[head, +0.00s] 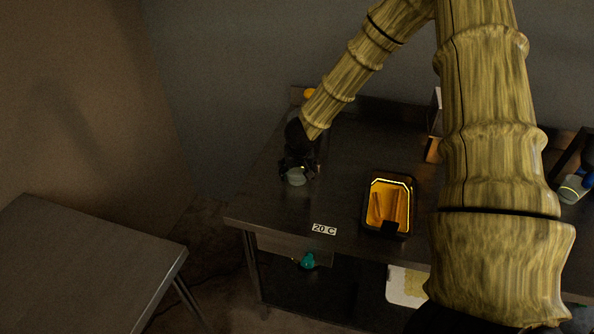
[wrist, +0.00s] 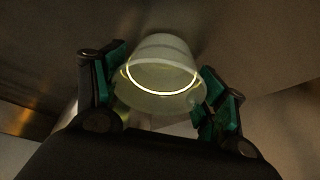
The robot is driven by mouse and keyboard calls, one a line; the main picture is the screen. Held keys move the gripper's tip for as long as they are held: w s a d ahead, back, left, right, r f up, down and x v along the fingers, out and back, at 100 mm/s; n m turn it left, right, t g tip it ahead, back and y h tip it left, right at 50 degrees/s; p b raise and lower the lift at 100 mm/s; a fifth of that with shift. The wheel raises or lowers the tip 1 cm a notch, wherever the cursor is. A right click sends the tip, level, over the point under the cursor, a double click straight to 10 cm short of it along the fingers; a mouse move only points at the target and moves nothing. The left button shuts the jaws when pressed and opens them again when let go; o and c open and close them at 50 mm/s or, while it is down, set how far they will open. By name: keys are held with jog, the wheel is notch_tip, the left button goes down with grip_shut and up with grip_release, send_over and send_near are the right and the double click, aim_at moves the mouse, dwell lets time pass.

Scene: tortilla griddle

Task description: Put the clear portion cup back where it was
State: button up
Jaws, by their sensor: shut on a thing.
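The clear portion cup (wrist: 162,75) is translucent and pale, with a bright ring of light on it. In the wrist view it sits between the green-padded fingers of my gripper (wrist: 160,95), which is shut on it. In the head view the cup (head: 296,177) shows as a small pale shape at the end of my dark gripper (head: 298,168), over the left part of the dark table (head: 270,205). I cannot tell whether the cup touches the tabletop. My arm hides part of the table's back and right side.
An amber-lit tray (head: 405,222) with a black rim stands right of my gripper. A yellow item (head: 309,93) is at the back left corner. A "20 C" label (head: 324,229) marks the front edge. A bare side table (head: 85,262) stands at lower left. A lower shelf holds a teal item (head: 308,261).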

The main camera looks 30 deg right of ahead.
jog(key=o, duration=1.1)
jog(key=shift+w+f, duration=0.2)
jog(key=shift+f, duration=0.05)
jog(key=shift+c, duration=0.2)
jog(key=shift+o, duration=0.2)
jog(key=shift+s+r, duration=0.1)
jog(key=shift+s, duration=0.05)
jog(key=shift+f+b, duration=0.3)
jog(key=shift+b, duration=0.65)
jog(key=v, duration=1.1)
jog(key=shift+p, duration=0.4)
jog(key=shift+s+a, duration=0.1)
jog(key=shift+s, duration=0.05)
